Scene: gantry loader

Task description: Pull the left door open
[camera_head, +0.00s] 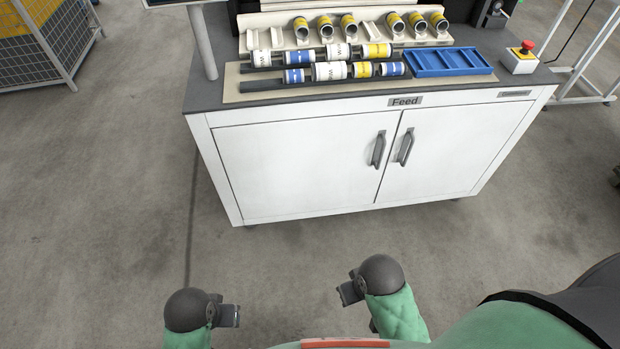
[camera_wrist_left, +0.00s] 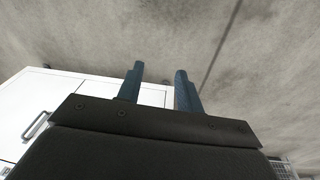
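The left door (camera_head: 295,164) is a white cabinet panel, shut, with a grey vertical handle (camera_head: 378,150) near its right edge. The right door (camera_head: 449,147) is also shut, with its own grey handle (camera_head: 405,147) beside the first. My left gripper (camera_head: 236,316) is in front of the cabinet at the lower left, well apart from the handles. In the left wrist view its two fingers (camera_wrist_left: 159,90) stand apart with nothing between them; part of the white cabinet and a handle (camera_wrist_left: 36,125) show at the left. My right gripper (camera_head: 343,295) is also clear of the cabinet; its finger opening is unclear.
The cabinet top (camera_head: 215,95) bears several labelled cylinders, a blue tray (camera_head: 449,63) and a red emergency button (camera_head: 527,47). A wire cage (camera_head: 40,60) stands at the far left. The grey floor (camera_head: 290,262) between my grippers and the cabinet is clear.

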